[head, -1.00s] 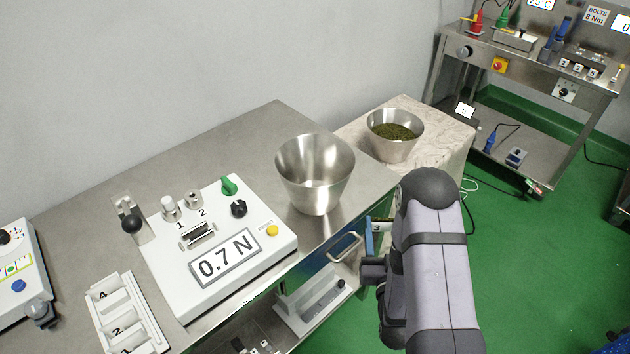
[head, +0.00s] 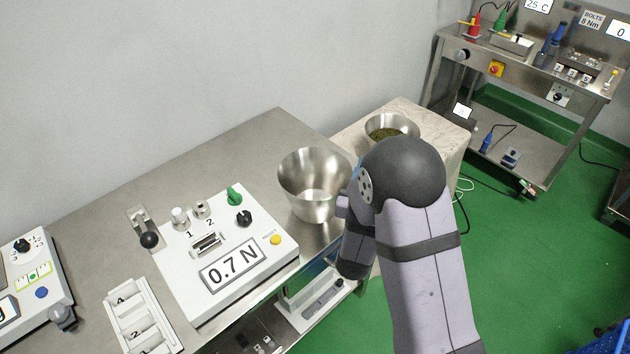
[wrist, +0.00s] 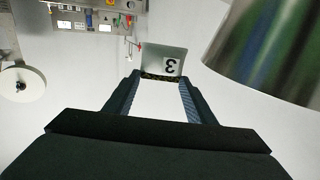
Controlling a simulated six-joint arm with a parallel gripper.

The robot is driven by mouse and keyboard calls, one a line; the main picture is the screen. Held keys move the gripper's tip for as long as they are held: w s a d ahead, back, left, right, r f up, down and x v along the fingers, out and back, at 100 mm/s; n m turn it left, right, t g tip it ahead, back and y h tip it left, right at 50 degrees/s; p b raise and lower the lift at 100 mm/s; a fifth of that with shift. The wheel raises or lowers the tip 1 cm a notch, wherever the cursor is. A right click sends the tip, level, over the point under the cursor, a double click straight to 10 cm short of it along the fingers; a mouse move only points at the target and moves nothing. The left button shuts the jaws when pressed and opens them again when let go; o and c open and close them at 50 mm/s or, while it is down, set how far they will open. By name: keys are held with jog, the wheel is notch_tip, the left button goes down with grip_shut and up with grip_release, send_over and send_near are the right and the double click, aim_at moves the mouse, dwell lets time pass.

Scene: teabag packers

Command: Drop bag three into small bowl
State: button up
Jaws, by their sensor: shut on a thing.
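My gripper (wrist: 158,82) is shut on bag three, a small pale bag (wrist: 160,58) marked "3" with dark contents at its lower edge, held at the fingertips in the wrist view. In the head view my arm hides most of the gripper and the bag. An empty steel bowl (head: 300,192) stands on the steel table, just left of my wrist. A curved steel bowl wall (wrist: 265,45) fills the upper right of the wrist view, apart from the bag.
A white force tester (head: 190,285) reading 0.7 N sits left of the empty bowl. A numbered white rack (head: 160,322) is at the front left. The light stone-topped surface (head: 452,140) carries the leaf bowl. Green floor lies right; a tool bench (head: 470,62) stands at the back right.

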jog(key=a+r+n+y, duration=0.1)
jog(key=a+r+y, duration=0.15)
jog(key=a, duration=0.35)
jog(key=a+r+n+y, duration=0.2)
jog(key=a+r, duration=0.1)
jog(key=a, duration=0.4)
notch_tip(320, 180, down, 6)
jog(key=b, duration=0.4)
jog(key=shift+w+d+t, duration=0.15)
jog(key=shift+w+t, duration=0.15)
jog(key=shift+w, duration=0.05)
jog(key=o, duration=1.1)
jog(key=shift+s, duration=0.15)
jog(key=s+b, duration=0.1)
jog(key=s, duration=0.6)
jog(key=shift+b, duration=0.4)
